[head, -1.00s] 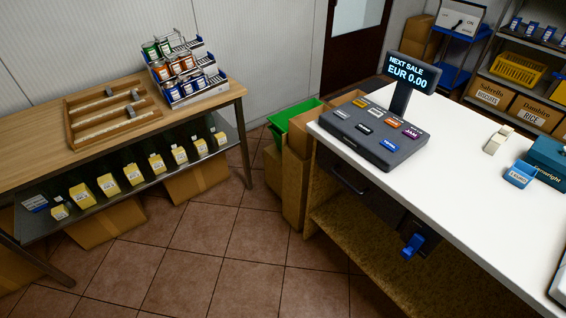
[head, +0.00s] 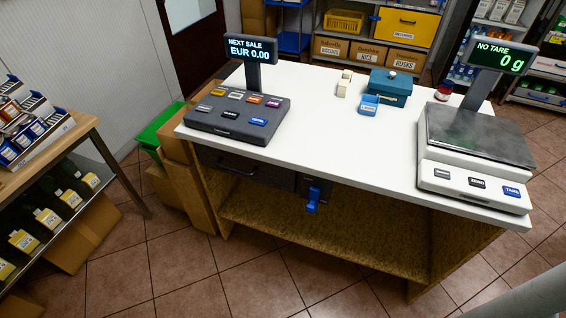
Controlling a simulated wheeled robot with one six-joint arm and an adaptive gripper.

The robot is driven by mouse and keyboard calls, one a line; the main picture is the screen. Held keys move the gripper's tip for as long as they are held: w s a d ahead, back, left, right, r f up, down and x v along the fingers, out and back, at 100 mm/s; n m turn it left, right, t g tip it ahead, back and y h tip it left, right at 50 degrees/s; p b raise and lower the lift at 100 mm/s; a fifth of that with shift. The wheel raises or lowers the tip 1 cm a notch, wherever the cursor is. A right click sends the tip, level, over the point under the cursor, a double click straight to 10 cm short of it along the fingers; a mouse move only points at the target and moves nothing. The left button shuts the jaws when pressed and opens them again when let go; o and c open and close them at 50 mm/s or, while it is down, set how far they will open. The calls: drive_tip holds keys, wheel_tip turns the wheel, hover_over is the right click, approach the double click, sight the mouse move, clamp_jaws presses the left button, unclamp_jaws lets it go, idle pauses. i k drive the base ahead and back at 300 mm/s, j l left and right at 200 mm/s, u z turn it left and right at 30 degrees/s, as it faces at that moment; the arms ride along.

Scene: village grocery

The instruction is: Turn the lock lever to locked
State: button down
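A blue lever (head: 313,197) shows on the front of a dark lock box (head: 325,192) under the white counter top, right of a dark drawer (head: 238,166) with a black bar handle. The lever hangs roughly downward. Its markings are too small to read, so I cannot tell which position is locked. My gripper is not in view, and nothing is seen touching the lever.
The counter (head: 330,120) carries a cash register (head: 235,116), a scale (head: 470,150), a teal box (head: 390,88) and a small blue box (head: 369,104). Cartons and a green crate (head: 158,130) stand left of it. The tiled floor in front is clear.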

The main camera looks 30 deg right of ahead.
sight(311, 207)
drive_tip(key=i+j, duration=0.1)
drive_tip(key=j, duration=0.4)
drive_tip(key=i+j+z, duration=0.1)
drive_tip(key=j, duration=0.45)
drive_tip(key=i+j, duration=0.1)
drive_tip(key=j, duration=0.4)
drive_tip(key=i+z, duration=0.05)
